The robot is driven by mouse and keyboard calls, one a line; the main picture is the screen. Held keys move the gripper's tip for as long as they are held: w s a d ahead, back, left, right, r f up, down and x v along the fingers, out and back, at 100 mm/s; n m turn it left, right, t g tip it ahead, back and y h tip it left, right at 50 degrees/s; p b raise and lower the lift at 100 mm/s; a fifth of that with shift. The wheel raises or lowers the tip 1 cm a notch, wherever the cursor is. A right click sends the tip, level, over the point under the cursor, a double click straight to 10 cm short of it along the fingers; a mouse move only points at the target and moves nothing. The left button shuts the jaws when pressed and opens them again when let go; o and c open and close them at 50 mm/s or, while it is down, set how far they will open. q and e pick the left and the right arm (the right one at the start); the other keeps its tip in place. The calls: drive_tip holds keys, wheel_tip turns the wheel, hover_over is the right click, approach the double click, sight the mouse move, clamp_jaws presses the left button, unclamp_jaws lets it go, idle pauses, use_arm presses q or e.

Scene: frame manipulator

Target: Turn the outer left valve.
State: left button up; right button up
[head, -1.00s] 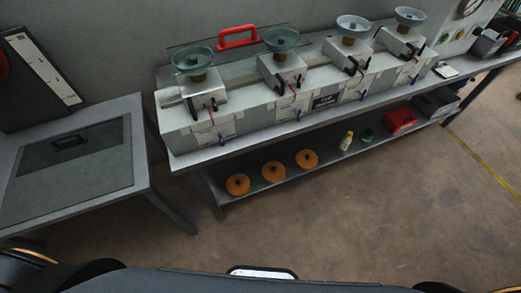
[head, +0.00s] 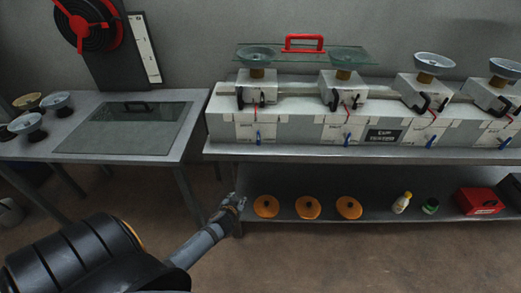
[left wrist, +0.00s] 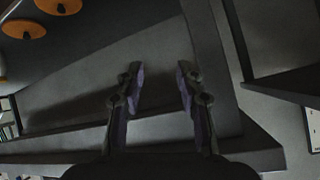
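A long pale grey manifold box (head: 290,128) stands on the bench, with small blue valve handles along its front. The leftmost blue handle (head: 258,138) hangs below the leftmost white block (head: 258,88), which carries a black clamp and a dish on top. My left gripper (head: 236,203) is below and to the left of that handle, near the left end of the lower shelf, apart from the handle. In the left wrist view its two fingers (left wrist: 160,85) are spread with nothing between them. The valves do not show in the left wrist view. My right gripper is not in view.
Three orange discs (head: 308,207), a bottle (head: 402,202) and a red box (head: 480,201) are on the lower shelf. A side table (head: 60,149) with a glass plate and several dishes stands left. The bench edge (head: 300,150) juts out above the shelf.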

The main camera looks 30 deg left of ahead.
use_arm(q)
drive_tip(key=w+d+r+n+t+y+b, duration=0.15)
drive_tip(key=w+r+t+b, duration=0.3)
drive_tip(key=r, duration=0.75)
drive_tip(key=n+t+b, duration=0.1)
drive_tip(key=t+b, duration=0.2)
approach(258, 138)
drive_tip(key=w, duration=0.1)
drive_tip(key=p+x, duration=0.1)
drive_tip(key=x, duration=0.9)
drive_tip(key=shift+a, duration=0.2)
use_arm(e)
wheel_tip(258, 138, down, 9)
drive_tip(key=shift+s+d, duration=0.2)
use_arm(q)
drive_tip(key=shift+s, duration=0.1)
clamp_jaws()
